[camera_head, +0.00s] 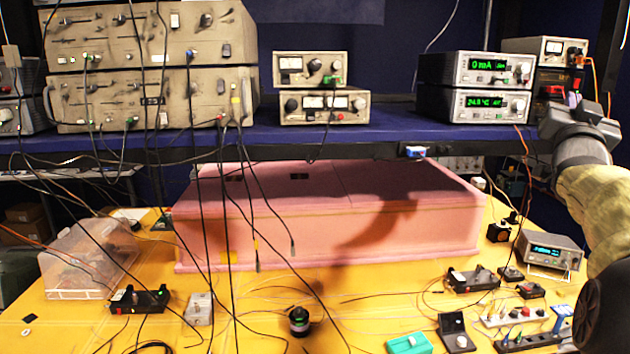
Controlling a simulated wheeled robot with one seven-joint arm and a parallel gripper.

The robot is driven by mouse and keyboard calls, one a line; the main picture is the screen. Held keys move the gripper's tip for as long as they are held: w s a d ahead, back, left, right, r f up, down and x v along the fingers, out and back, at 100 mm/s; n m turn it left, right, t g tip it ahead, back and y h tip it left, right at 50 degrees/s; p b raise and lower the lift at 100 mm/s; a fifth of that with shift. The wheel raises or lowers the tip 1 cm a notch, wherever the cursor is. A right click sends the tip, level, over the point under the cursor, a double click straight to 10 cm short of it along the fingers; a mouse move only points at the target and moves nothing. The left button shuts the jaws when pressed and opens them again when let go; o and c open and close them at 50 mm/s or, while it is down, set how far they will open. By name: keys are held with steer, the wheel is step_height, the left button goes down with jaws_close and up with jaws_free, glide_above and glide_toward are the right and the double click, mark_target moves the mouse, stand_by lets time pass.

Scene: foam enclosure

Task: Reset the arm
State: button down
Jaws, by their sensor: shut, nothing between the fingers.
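My arm stands at the right edge of the head view, with a tan sleeve and a grey wrist. Its end, my gripper (577,106), is raised in front of the right end of the blue shelf. The gripper is small, dark and partly hidden by the wrist, and its fingers are hard to make out. It is shut, with nothing held. It is clear of the yellow tabletop below.
A large pink foam enclosure (330,225) fills the middle of the yellow table (400,310). Instruments line the blue shelf (390,133) above, with cables hanging from the left rack. A lit meter (549,250) and power strips (515,316) lie near my arm. A clear box (85,270) stands left.

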steer(key=w+a+f+n+g+y, duration=0.1)
steer(key=a+f+n+g+y, duration=0.15)
steer(key=a+f, duration=0.55)
steer(key=a+f+n+g+y, duration=0.1)
steer(key=a+f+g+y, duration=0.2)
steer(key=f, duration=1)
steer(key=w+a+f+n+g+y, duration=0.1)
steer(key=a+f+g+y, duration=0.15)
steer(key=a+f, duration=0.6)
steer(key=s+a+f+n+g+y, duration=0.2)
steer(key=s+a+f+g, duration=0.2)
steer(key=s+f, duration=0.6)
steer(key=s+a+f+n+g+y, duration=0.2)
steer(key=s+a+f+g, duration=0.3)
steer(key=s+a+f, duration=0.3)
steer(key=s+f, duration=0.3)
steer(key=shift+s+a+f, duration=0.3)
steer(key=shift+a+f, duration=0.05)
steer(key=shift+a, duration=0.05)
steer(key=shift+w+a+n, duration=0.1)
steer(key=shift+w+n, duration=0.05)
steer(key=shift+n, duration=0.1)
